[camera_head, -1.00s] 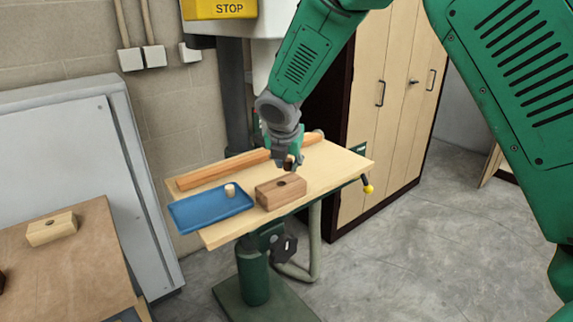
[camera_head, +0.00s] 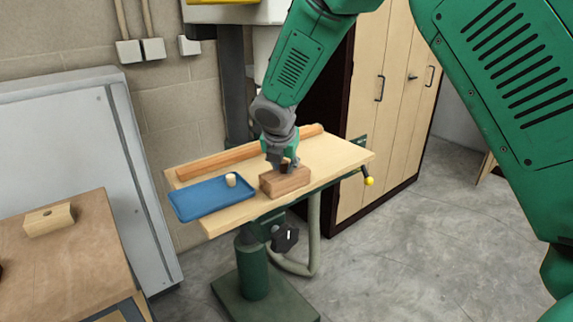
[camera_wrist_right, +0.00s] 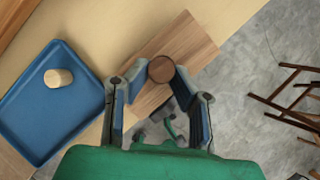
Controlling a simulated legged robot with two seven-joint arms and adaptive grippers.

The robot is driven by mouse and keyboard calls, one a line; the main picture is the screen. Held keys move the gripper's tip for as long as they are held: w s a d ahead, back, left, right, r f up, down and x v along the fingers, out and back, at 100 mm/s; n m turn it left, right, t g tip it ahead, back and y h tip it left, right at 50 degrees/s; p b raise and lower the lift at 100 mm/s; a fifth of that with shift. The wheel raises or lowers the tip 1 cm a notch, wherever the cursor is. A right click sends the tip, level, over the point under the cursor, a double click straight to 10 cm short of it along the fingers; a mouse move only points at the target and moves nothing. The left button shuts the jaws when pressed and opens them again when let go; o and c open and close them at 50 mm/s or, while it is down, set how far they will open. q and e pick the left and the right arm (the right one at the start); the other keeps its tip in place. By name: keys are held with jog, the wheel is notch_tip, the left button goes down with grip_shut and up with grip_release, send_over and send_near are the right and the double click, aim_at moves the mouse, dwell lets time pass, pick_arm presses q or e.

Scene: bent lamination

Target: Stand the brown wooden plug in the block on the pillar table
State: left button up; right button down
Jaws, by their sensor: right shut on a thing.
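The brown wooden plug (camera_wrist_right: 161,69) is held between the fingertips of my right gripper (camera_wrist_right: 158,78) in the right wrist view. In the head view my right gripper (camera_head: 284,165) points down at the top of the wooden block (camera_head: 287,184), over its middle. The block also shows in the right wrist view (camera_wrist_right: 185,50), beneath the plug. The block's hole is hidden by the plug and fingers, and I cannot tell whether the plug's lower end is inside it. My left gripper is not in view.
The pillar table (camera_head: 335,158) carries a blue tray (camera_head: 195,206) with a pale wooden plug (camera_head: 231,180) in it, left of the block. A long wooden strip (camera_head: 220,158) lies along the back. Another wooden block (camera_head: 49,219) sits on the bench at left.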

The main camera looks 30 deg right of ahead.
jog(key=shift+a+r, duration=0.3)
jog(key=shift+a, duration=0.55)
jog(key=shift+d+p, duration=0.3)
jog(key=shift+d, duration=0.4)
jog(key=shift+w+d+f, duration=0.1)
jog(key=shift+d+f, duration=0.05)
jog(key=shift+d, duration=0.3)
jog(key=shift+a+r+p, duration=0.2)
jog(key=shift+a+p, duration=0.1)
jog(key=shift+a, duration=0.25)
jog(key=shift+a+r, duration=0.2)
jog(key=shift+a, duration=0.3)
jog(key=shift+d+f, duration=0.15)
jog(key=shift+d, duration=0.25)
jog(key=shift+d+f, duration=0.15)
jog(key=shift+d, duration=0.4)
jog(key=shift+a+p, duration=0.4)
jog(key=shift+a, duration=0.35)
jog(key=shift+d+f, duration=0.1)
jog(key=shift+d, duration=0.55)
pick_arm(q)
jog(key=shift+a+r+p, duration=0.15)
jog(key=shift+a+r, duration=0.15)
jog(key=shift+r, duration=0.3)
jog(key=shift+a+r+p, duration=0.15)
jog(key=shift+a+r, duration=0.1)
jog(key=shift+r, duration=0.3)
pick_arm(e)
jog(key=shift+a, duration=0.5)
